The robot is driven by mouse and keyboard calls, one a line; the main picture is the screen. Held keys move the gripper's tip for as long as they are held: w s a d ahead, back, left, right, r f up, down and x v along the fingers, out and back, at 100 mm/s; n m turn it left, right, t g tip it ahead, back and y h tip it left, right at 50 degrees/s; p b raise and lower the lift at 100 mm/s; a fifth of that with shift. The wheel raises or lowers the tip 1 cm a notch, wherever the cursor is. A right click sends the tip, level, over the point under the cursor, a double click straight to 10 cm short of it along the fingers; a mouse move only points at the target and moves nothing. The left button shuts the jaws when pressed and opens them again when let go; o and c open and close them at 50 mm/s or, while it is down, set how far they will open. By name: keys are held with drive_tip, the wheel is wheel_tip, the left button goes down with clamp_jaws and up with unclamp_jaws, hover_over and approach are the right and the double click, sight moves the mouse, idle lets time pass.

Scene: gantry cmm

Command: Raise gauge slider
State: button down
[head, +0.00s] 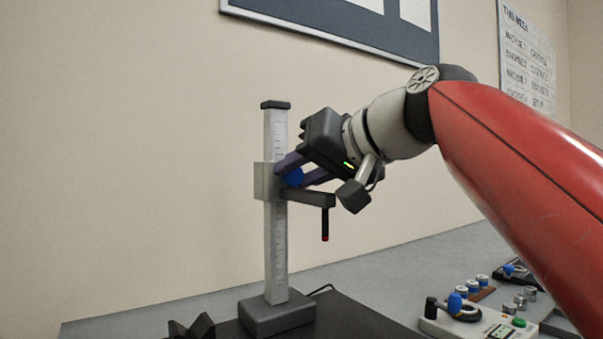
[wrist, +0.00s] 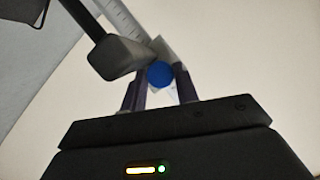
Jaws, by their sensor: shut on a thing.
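The height gauge is an upright light-grey scaled column (head: 276,235) on a dark base (head: 277,315). Its grey slider (head: 266,181) sits around the column at a bit above mid-height, with a dark arm (head: 308,197) reaching right and a red-tipped probe (head: 325,224) hanging from it. A blue knob (head: 293,178) is on the slider; it also shows in the wrist view (wrist: 160,74). My gripper (head: 290,170) comes from the upper right, its purple fingers on either side of the blue knob, shut on it. The fingers partly hide the knob and slider.
The gauge stands on a dark plate (head: 345,318) on the grey bench. At right lie a control box with a joystick (head: 465,313), blue-topped parts and metal cylinders (head: 520,302). A dark V-shaped block (head: 192,328) is at front left. The column's upper part is clear.

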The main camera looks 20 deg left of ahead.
drive_tip(key=c, duration=1.1)
unclamp_jaws()
drive_tip(key=shift+s, duration=0.1)
drive_tip(key=v, duration=0.7)
drive_tip(key=shift+s+d+r, duration=0.1)
drive_tip(key=shift+s+d, duration=0.05)
drive_tip(key=shift+d, duration=0.15)
